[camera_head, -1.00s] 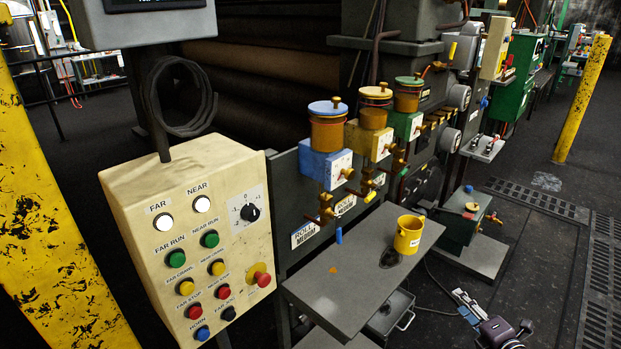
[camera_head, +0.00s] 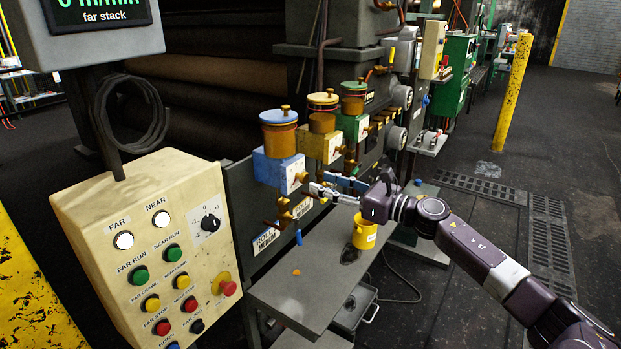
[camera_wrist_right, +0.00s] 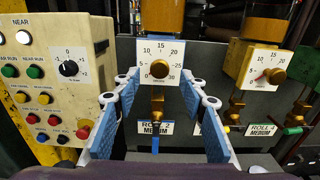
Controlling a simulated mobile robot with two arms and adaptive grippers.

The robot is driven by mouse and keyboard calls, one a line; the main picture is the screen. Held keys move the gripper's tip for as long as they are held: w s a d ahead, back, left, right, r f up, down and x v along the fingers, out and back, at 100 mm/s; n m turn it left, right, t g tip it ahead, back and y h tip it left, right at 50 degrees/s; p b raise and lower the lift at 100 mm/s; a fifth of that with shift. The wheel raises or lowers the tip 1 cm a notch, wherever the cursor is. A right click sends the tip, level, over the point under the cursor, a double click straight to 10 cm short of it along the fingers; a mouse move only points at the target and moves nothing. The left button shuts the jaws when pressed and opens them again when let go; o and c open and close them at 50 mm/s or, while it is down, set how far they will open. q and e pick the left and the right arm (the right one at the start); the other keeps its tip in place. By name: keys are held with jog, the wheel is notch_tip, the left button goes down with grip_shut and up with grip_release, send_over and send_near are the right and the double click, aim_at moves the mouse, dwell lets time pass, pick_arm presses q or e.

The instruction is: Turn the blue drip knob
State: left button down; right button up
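The blue drip block (camera_head: 275,168) carries an amber pot with a blue lid, and a white dial plate with a round brass knob (camera_head: 299,177) on its front. In the right wrist view the brass knob (camera_wrist_right: 159,69) sits on a dial marked up to 30, above a "ROLL 2 MEDIUM" label. My right gripper (camera_head: 325,183) is in front of the drip units, just right of the blue one. In the wrist view its blue-padded fingers (camera_wrist_right: 163,82) are spread wide, one on each side of the knob, with nothing between them. My left gripper is not in view.
Yellow (camera_head: 320,145) and green (camera_head: 352,128) drip units stand right of the blue one. Below are a grey shelf (camera_head: 290,295) and a yellow cup (camera_head: 364,234). A cream control box (camera_head: 150,240) with buttons stands at left. Open floor lies at right.

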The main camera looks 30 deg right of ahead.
aim_at(307, 178)
jog(key=x, duration=0.3)
jog(key=shift+r+p, duration=0.15)
jog(key=shift+p, duration=0.25)
jog(key=shift+x, duration=0.75)
grip_shut()
